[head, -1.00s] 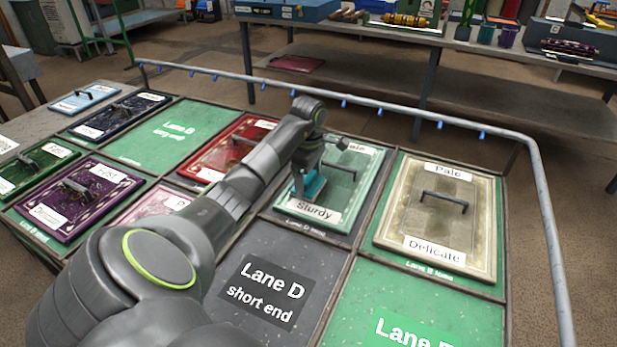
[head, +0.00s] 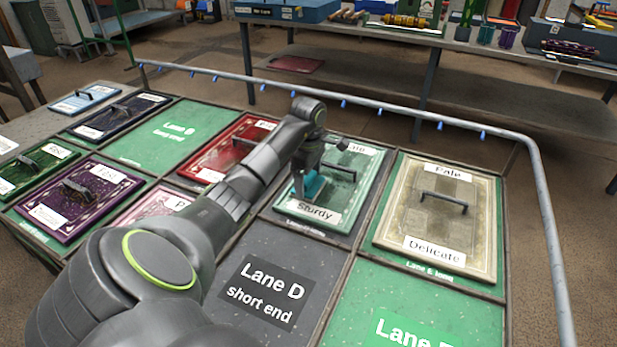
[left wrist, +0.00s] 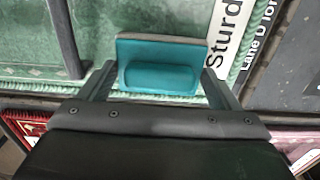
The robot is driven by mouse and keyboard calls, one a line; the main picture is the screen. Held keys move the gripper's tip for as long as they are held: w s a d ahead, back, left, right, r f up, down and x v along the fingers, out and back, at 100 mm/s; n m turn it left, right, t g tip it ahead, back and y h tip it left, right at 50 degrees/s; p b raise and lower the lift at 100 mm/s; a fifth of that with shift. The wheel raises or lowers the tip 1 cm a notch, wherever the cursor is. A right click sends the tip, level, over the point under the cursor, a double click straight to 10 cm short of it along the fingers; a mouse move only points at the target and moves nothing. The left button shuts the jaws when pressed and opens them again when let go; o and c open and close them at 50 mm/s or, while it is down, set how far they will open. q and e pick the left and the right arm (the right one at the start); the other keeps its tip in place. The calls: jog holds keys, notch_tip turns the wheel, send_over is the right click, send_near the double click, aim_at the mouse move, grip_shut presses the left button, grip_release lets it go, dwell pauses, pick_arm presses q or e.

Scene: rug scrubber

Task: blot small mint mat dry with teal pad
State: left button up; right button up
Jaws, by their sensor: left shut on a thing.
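The small mint mat (head: 362,170) lies on its board in the head view, with a label reading "Sturdy" at its near edge and a dark bar handle across it. It also fills the upper left of the left wrist view (left wrist: 35,35). My left gripper (head: 307,188) is over the left part of the mat. It is shut on the teal pad (left wrist: 160,68), whose flat face is down at the mat; contact cannot be told for certain. The pad (head: 314,186) is partly hidden by my fingers in the head view. My right gripper is not in view.
A pale mat (head: 440,225) labelled "Delicate" lies to the right, a red mat (head: 222,150) to the left, and a purple mat (head: 75,195) farther left. A grey rail (head: 390,108) runs along the back. The "Lane D short end" panel (head: 270,275) is bare.

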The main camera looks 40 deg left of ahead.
pick_arm(q)
jog(key=shift+s, duration=0.1)
dwell(0.5)
notch_tip(320, 180, up, 4)
jog(key=shift+f+p, duration=0.15)
jog(key=shift+p, duration=1)
jog(key=shift+r, duration=0.4)
jog(key=shift+f, duration=0.1)
